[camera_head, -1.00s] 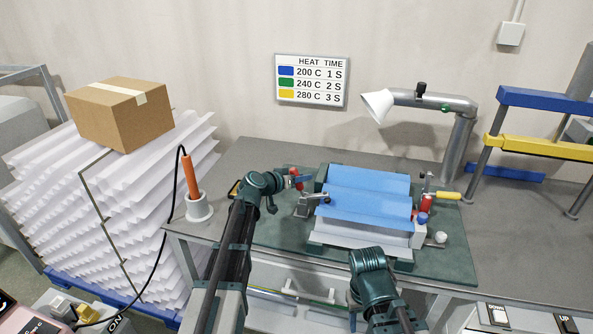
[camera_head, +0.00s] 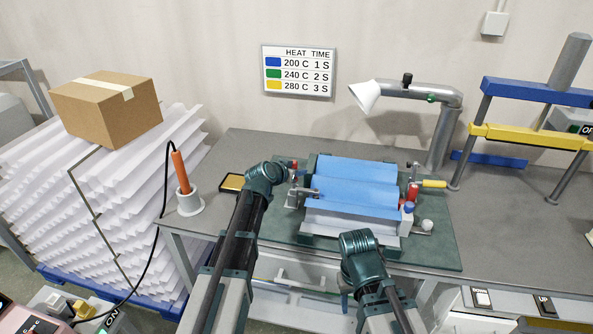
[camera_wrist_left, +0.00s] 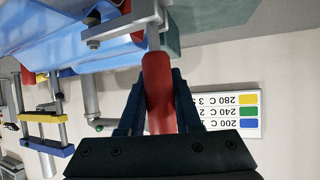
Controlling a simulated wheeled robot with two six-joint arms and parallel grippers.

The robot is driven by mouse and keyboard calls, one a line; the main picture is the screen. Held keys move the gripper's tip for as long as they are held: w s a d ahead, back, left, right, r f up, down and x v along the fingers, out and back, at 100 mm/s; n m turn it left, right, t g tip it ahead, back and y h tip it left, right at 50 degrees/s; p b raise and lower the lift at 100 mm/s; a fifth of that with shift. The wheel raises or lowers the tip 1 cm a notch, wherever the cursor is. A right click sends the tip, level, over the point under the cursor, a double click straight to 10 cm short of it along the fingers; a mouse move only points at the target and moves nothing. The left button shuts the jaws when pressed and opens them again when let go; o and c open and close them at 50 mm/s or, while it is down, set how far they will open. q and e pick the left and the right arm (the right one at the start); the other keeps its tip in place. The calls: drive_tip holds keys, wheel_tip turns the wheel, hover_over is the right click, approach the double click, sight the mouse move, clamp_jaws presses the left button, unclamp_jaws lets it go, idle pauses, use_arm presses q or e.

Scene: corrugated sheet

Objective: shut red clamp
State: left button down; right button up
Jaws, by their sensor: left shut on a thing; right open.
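The red clamp's handle (camera_wrist_left: 158,92) sits between the two fingers of my left gripper (camera_wrist_left: 155,100), which is shut on it. In the head view my left gripper (camera_head: 284,176) is at the left side of the blue sheet fixture and partly hides this clamp. The clamp's grey metal arm (camera_head: 301,197) reaches to the left edge of the blue corrugated sheet (camera_head: 355,184). Another red-handled clamp (camera_head: 413,192) stands at the right side. My right gripper (camera_head: 347,296) is open, low in front of the fixture, its fingers barely visible.
A lamp-like white cone (camera_head: 366,95) on a grey arm hangs behind the fixture. An orange-handled tool stands in a white holder (camera_head: 190,203) at the left. A yellow handle (camera_head: 433,184) juts out at the right.

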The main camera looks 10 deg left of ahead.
use_arm(q)
drive_tip(key=shift+s+d, duration=0.1)
drive_tip(key=shift+d, duration=0.1)
drive_tip(key=c, duration=0.6)
unclamp_jaws()
drive_tip(key=p+v, duration=0.7)
drive_tip(key=v, duration=0.6)
drive_tip(key=shift+s+a+r, duration=0.2)
drive_tip(key=shift+r, duration=0.1)
drive_tip(key=shift+d, duration=0.1)
